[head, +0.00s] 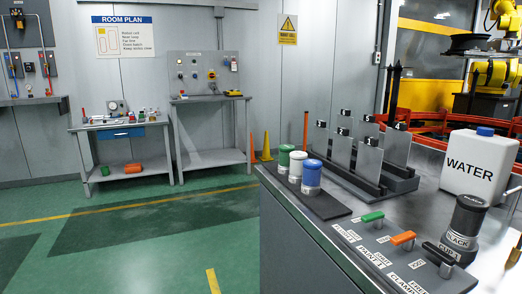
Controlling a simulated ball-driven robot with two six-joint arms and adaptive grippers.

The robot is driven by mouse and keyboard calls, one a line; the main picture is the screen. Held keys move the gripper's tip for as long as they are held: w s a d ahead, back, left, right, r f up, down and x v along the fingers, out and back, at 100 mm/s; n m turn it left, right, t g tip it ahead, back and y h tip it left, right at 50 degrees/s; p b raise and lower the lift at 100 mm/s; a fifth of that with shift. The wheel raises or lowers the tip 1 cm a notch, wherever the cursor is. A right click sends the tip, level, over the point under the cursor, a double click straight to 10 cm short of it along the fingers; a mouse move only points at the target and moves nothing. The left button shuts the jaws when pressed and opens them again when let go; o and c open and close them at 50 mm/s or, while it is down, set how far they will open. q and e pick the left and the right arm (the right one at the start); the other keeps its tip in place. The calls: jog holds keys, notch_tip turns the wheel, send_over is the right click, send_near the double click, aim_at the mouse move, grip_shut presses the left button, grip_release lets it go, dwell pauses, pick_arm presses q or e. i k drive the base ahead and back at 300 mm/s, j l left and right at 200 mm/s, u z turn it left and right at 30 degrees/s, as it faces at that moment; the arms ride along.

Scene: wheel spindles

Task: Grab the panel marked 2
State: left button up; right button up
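One is the front right panel (368,167), one the middle panel (341,148), one the left panel (319,141), and one the back right panel (398,148). The rack (402,184) is dark with raised rails. Neither of my grippers shows in the head view.
Near the rack, green, white and blue-topped jars (311,178) stand on a dark mat. Green, orange and black handles (403,238) line the front edge by printed labels. A black cup (466,222) and a white WATER jug (478,165) stand right. Side tables (122,133) stand left across open floor.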

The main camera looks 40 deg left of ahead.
aim_at(341, 149)
jog(key=u, duration=0.7)
jog(key=i+j, duration=0.3)
jog(key=j, duration=0.15)
jog(key=i+j+z, duration=0.35)
jog(key=j+z, duration=0.15)
jog(key=i+j+z, duration=0.1)
jog(key=j+z, duration=0.15)
jog(key=j, duration=0.15)
jog(key=i+j+z, duration=0.1)
jog(key=j+z, duration=0.15)
jog(key=j, duration=0.15)
